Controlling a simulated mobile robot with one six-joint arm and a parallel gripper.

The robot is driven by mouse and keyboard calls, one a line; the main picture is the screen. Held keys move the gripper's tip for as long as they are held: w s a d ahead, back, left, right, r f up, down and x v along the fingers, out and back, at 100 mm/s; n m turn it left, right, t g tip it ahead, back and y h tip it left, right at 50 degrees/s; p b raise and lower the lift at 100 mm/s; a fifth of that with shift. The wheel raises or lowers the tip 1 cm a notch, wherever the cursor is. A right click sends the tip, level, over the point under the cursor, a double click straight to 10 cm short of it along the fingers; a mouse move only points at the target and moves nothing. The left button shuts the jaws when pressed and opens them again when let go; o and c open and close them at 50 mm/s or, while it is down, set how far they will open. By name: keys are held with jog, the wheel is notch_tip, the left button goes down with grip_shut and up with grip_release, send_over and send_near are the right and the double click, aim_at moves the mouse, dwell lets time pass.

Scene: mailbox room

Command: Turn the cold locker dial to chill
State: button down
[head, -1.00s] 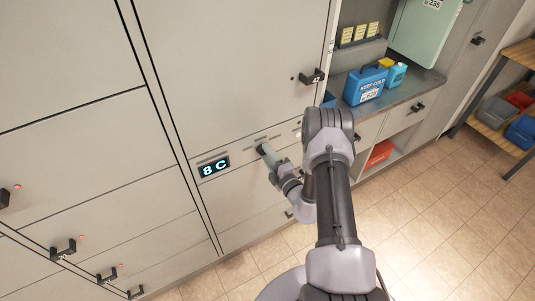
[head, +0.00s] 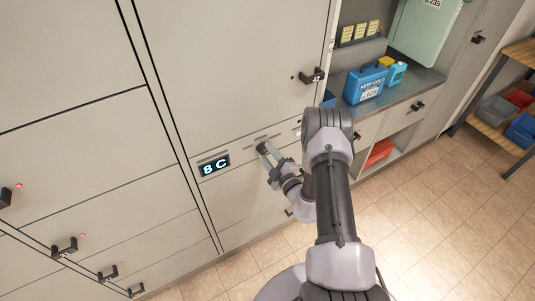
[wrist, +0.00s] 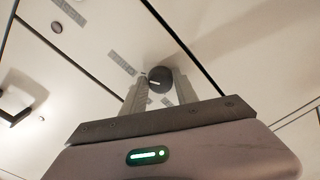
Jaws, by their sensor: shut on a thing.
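The cold locker dial is a small dark round knob with a pale line across its face. It sits on the light panel between my fingertips in the wrist view (wrist: 160,79), and its dark top shows in the head view (head: 263,148). My gripper (head: 268,153) is shut on the dial, with one finger on each side; it also shows in the wrist view (wrist: 162,88). The display (head: 214,166) left of the dial reads 8 C. Labels (wrist: 122,64) lie near the dial, too blurred to read in the wrist view.
A tall locker door with a black handle (head: 313,76) is above the dial. A blue KEEP COLD box (head: 365,84) stands on the counter at right. Several lockers with handles fill the left. The tiled floor (head: 440,210) is clear at right.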

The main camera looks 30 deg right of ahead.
jog(key=c, duration=1)
grip_release()
jog(key=shift+o, duration=0.2)
jog(key=s+p, duration=0.2)
jog(key=s, duration=1.5)
jog(key=shift+s+d+p, duration=0.2)
jog(key=shift+d+p, duration=0.05)
jog(key=shift+p, duration=0.05)
